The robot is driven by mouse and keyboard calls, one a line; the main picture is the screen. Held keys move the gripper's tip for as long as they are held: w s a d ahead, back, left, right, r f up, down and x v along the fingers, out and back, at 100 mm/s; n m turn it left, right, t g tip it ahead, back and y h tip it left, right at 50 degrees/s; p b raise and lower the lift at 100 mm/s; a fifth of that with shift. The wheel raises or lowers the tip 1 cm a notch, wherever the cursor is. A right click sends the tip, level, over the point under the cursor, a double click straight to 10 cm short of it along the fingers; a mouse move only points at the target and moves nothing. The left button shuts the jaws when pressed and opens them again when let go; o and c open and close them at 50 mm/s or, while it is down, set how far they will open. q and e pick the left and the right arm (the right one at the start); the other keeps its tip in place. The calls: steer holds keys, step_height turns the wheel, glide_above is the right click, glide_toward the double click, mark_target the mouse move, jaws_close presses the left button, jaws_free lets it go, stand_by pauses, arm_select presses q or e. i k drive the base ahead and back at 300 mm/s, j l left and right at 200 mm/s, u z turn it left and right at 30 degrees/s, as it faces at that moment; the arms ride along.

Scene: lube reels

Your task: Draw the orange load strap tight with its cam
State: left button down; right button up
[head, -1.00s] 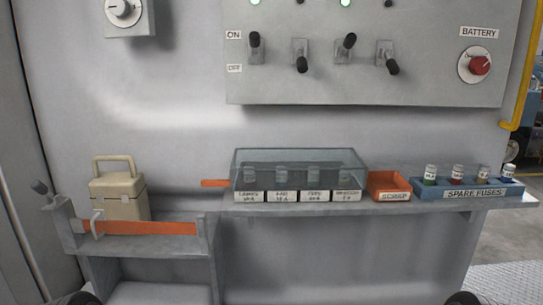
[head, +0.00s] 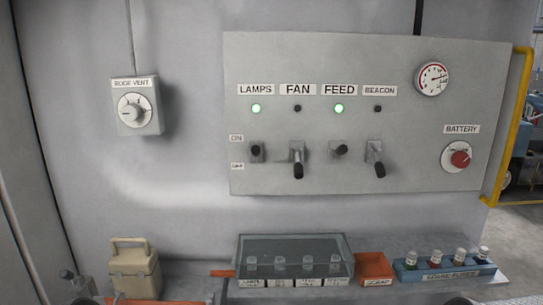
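The orange load strap (head: 165,302) shows only as a thin strip at the bottom edge, in front of the beige case (head: 134,272). A small pale lever (head: 117,298), perhaps the cam's, stands at the strap's left end, mostly cut off. A grey bracket with a dark knob (head: 67,274) is left of it. How tight the strap is cannot be told here. Neither gripper's fingers are in view; only dark rounded parts, likely of my arms, show at the bottom edge.
A clear-lidded fuse box (head: 293,246) with an orange tab (head: 222,273), an orange scrap bin (head: 375,265) and a blue spare-fuse rack (head: 445,272) stand on the shelf. Above is the switch panel (head: 400,120) with LAMPS and FEED lit green. A dial box (head: 137,113) hangs left.

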mark_target(66, 274)
steer(key=l+u, duration=0.15)
steer(key=u, duration=0.25)
steer(key=l+u, duration=0.1)
steer(key=u, duration=0.25)
steer(key=l+u, duration=0.15)
steer(key=u, duration=0.25)
steer(key=l+u, duration=0.15)
steer(key=u, duration=0.25)
